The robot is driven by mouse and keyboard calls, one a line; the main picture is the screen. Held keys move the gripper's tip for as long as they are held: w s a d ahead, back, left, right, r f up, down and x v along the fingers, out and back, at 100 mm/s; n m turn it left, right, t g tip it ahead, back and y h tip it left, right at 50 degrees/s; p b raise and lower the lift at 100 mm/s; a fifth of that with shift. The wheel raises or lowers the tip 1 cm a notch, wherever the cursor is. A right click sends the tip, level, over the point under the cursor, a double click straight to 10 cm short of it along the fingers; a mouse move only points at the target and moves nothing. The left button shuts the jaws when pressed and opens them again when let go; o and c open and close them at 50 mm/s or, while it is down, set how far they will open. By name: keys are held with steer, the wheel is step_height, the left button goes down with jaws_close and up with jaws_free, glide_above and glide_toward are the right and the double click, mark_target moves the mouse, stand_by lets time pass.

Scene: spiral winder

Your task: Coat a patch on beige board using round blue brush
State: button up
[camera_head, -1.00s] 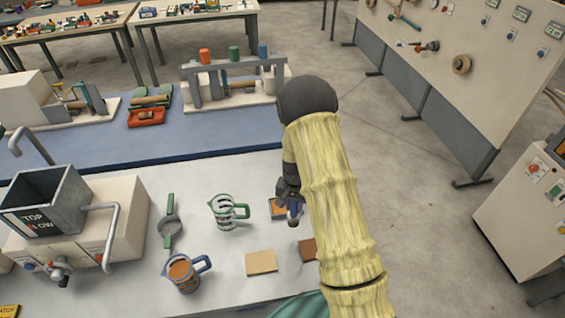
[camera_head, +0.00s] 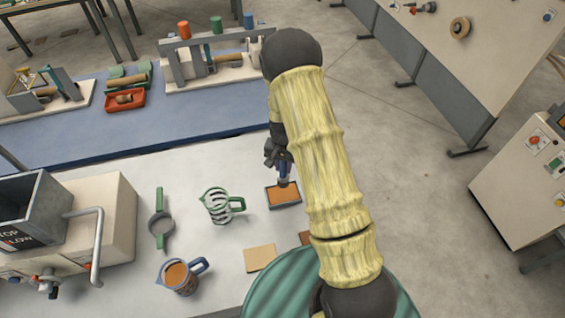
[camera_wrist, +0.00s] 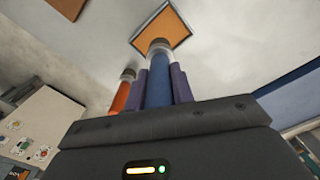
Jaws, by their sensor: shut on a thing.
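My gripper (camera_head: 281,163) is shut on the round blue brush (camera_wrist: 160,78), which sits between its two purple fingers in the wrist view. In the head view the brush (camera_head: 284,178) points down over the far part of a dark-rimmed tray (camera_head: 298,203) with an orange-brown fill. I cannot tell whether its tip touches the fill. The tray also shows beyond the brush in the wrist view (camera_wrist: 177,42). The beige board (camera_head: 260,258) lies flat on the table, nearer than the tray, and looks bare.
An orange-handled brush-like thing (camera_wrist: 121,95) shows beside the left finger in the wrist view. A brown board (camera_head: 305,238) is partly hidden by my arm. A striped green-handled jug (camera_head: 216,206), a strainer (camera_head: 161,224) and a filled mug (camera_head: 179,276) stand left.

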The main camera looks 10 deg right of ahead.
mark_target(283, 177)
steer(key=shift+f, duration=0.1)
steer(key=shift+f+b, duration=1.95)
steer(key=shift+f, duration=1)
steer(key=shift+w+f, duration=0.15)
steer(key=shift+f, duration=0.05)
steer(key=shift+a, duration=0.1)
steer(key=shift+f+b, duration=0.25)
steer(key=shift+b, duration=0.05)
